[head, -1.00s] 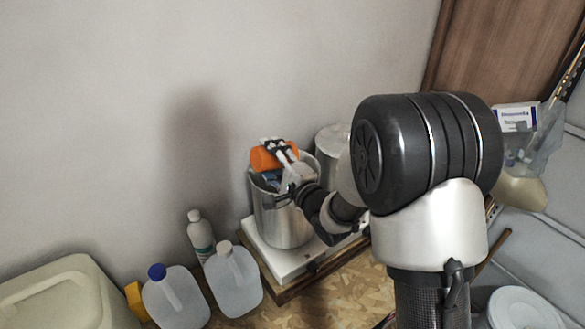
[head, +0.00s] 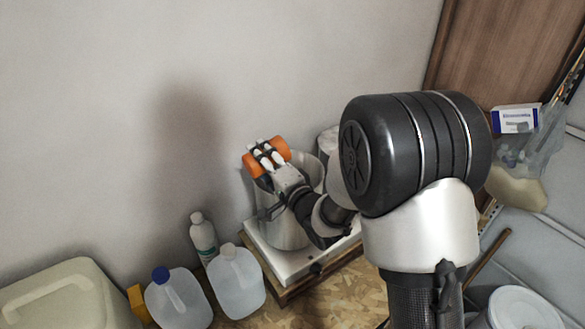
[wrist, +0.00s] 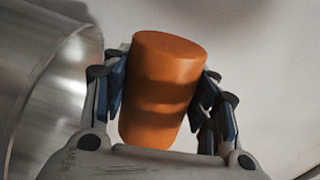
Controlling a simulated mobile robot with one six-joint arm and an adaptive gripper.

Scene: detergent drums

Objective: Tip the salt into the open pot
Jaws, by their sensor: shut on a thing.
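The salt is a plain orange cylinder (head: 280,147), held crosswise in my gripper (head: 267,158) above the back left rim of the open pot. In the wrist view the cylinder (wrist: 165,85) stands between the fingers, with blue pads on both sides of it. My gripper is shut on it. The open pot (head: 283,232) is a tall silver metal pot on a white plate. Its mouth is partly hidden by my gripper and wrist. Its curved metal wall fills the left of the wrist view (wrist: 40,60). No salt is seen falling.
A second metal pot (head: 327,139) stands behind, mostly hidden by my arm. Clear jugs (head: 236,282), a white bottle (head: 203,238) and a large pale canister (head: 60,300) stand at left. The wall (head: 200,60) is close behind the pots.

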